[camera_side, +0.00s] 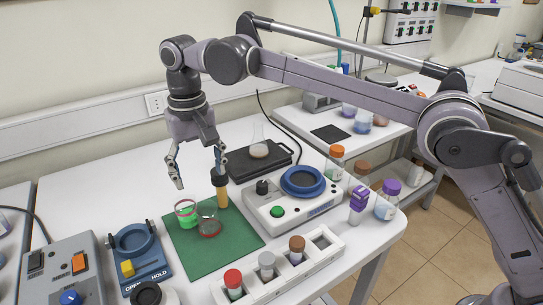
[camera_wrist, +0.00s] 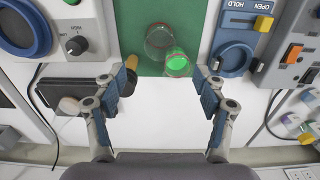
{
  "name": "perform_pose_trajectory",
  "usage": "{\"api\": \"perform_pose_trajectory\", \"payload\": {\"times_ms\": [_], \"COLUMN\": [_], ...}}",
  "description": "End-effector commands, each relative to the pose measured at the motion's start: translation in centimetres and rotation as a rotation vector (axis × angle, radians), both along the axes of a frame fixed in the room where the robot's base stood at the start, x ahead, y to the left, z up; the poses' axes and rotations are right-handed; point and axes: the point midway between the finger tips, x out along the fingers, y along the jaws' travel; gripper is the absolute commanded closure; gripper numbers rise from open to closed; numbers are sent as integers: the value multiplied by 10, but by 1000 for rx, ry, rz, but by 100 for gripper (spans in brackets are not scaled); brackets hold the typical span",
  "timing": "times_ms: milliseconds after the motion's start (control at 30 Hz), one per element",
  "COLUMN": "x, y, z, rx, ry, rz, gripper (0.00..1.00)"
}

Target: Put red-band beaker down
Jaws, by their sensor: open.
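Two small glass beakers stand side by side on the green mat (camera_side: 186,252). One holds bright green liquid (camera_side: 186,217) and shows a reddish rim; it also shows in the wrist view (camera_wrist: 177,63). The other is clear (camera_side: 208,222), with a red band low on it in the side view; it also shows in the wrist view (camera_wrist: 159,40). Red shows on both, so I cannot tell for sure which is the red-band beaker. My gripper (camera_side: 199,178) is open and empty, its fingers pointing down above the mat's back edge. It also shows in the wrist view (camera_wrist: 167,70).
An amber bottle with a black top (camera_side: 221,195) stands close to my right-hand finger. A blue-ringed device (camera_side: 290,195) is right of the mat, a blue clamp unit (camera_side: 138,252) left. A white rack (camera_side: 272,280) with capped vials lies in front. A flask (camera_side: 258,148) stands behind.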

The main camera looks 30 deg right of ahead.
Motion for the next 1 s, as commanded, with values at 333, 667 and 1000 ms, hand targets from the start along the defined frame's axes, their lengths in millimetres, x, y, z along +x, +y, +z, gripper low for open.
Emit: {"api": "perform_pose_trajectory", "payload": {"times_ms": [333,667,1000], "x": [0,-7,-38], "y": [3,14,16], "z": [-9,-52,-72], "rx": [-30,-309,-789], "ry": [-39,-251,-328], "rz": [114,899,1740], "gripper": [29,29,29]}}
